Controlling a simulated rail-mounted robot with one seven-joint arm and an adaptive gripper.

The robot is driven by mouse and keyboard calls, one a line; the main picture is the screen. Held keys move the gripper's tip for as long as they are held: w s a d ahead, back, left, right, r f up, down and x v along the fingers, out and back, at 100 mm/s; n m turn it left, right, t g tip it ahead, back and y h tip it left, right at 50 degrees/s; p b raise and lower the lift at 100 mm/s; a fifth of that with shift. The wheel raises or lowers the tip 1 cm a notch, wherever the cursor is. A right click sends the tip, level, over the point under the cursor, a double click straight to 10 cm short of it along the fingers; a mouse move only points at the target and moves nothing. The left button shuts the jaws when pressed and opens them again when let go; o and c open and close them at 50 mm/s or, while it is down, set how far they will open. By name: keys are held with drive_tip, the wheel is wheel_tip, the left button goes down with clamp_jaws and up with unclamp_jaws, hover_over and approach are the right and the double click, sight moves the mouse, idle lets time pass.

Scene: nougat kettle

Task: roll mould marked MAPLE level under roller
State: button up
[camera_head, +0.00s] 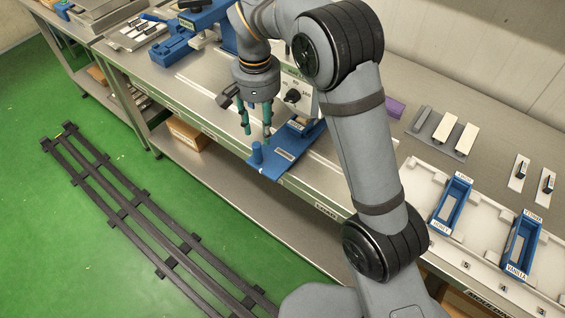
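My gripper (257,134) points down over the bench, with its teal fingers apart and nothing visible between them. Below and right of it is a blue base plate (268,170) with an upright blue peg (257,153) near its front edge. A blue part with a white label (300,123) stands at the plate's back right, partly hidden by my arm. I cannot read the label or tell whether this is the MAPLE mould. I cannot identify the roller with certainty. No legible MAPLE marking shows.
A grey box with a black knob (293,96) stands behind my gripper. A blue device (172,50) stands at back left. Black rails (125,205) cross the floor.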

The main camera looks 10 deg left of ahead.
sight(257, 144)
drive_tip(key=a+f, duration=0.1)
drive_tip(key=w+f, duration=0.1)
drive_tip(key=a+f, duration=0.1)
drive_tip(key=f, duration=0.1)
drive_tip(key=shift+w+a+f, duration=0.1)
drive_tip(key=shift+w+a, duration=0.1)
drive_tip(key=shift+a, duration=0.1)
drive_tip(key=f, duration=0.4)
drive_tip(key=f+p, duration=0.1)
drive_tip(key=f, duration=0.1)
drive_tip(key=shift+s+d, duration=0.15)
drive_tip(key=shift+d, duration=0.1)
drive_tip(key=shift+d+f, duration=0.15)
drive_tip(key=shift+f, duration=0.25)
drive_tip(key=shift+c, duration=0.8)
drive_tip(key=c, duration=0.7)
clamp_jaws()
